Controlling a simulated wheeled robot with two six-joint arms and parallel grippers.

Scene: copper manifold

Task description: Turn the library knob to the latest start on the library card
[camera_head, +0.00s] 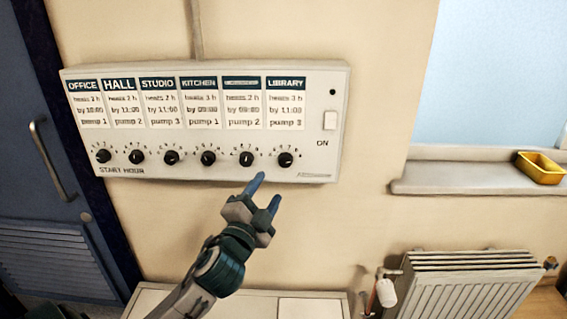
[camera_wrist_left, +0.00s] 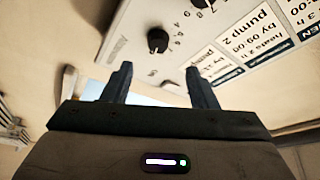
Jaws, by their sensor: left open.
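The white control panel (camera_head: 225,160) hangs on the wall with a row of black knobs under paper cards. The library card (camera_head: 286,110) is rightmost and reads heats 3 h, by 11:00, pump 3. The library knob (camera_head: 285,160) sits below it, with small hour marks around it; its setting is too small to tell. My left gripper (camera_head: 266,190) is open and empty, below and slightly left of the library knob, apart from the panel. In the left wrist view, a black knob (camera_wrist_left: 158,40) shows ahead, between and beyond the open fingertips (camera_wrist_left: 160,75). My right gripper is not in view.
Other knobs, including the neighbouring one (camera_head: 246,159), stand close to the left. A white switch (camera_head: 330,120) marked ON is at the panel's right. A radiator (camera_head: 465,285) and a sill (camera_head: 460,180) with a yellow tray (camera_head: 541,168) are at right. A blue door (camera_head: 45,215) is at left.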

